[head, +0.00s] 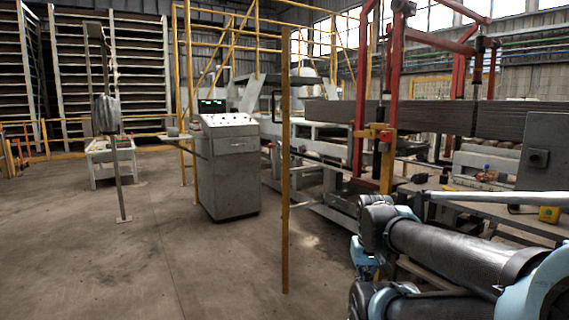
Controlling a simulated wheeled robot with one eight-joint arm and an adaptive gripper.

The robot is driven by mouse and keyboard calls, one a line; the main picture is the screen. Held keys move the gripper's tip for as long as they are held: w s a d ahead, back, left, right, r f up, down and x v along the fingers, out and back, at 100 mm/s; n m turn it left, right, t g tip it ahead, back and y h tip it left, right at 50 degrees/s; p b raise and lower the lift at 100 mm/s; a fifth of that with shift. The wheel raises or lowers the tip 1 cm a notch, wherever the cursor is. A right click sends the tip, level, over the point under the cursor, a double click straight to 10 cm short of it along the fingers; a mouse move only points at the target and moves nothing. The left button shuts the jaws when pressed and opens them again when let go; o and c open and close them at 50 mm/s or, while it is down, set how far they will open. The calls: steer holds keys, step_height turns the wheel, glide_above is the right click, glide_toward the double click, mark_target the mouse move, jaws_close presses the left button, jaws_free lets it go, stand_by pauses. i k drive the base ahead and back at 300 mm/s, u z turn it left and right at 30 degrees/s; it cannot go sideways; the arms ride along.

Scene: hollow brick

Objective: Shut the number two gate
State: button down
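A tall, narrow yellow upright (286,200) stands in the middle of the head view, reaching from the floor to above the console. It looks like a gate or panel seen almost edge-on, with a dark handle-like bar (273,97) at its left side. I see no number on it, so I cannot tell whether it is the number two gate. My arm is folded at the lower right, well to the right of the upright and apart from it. My gripper does not show.
A grey control console (228,165) with a small screen stands left of the upright. A thin grey post (117,180) stands farther left, before a low white table (108,172). Machinery with a red frame (362,90) and a workbench fill the right. The left foreground floor is clear.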

mark_target(286, 90)
steer(key=u, duration=0.05)
steer(key=i, duration=1)
steer(key=z, duration=0.05)
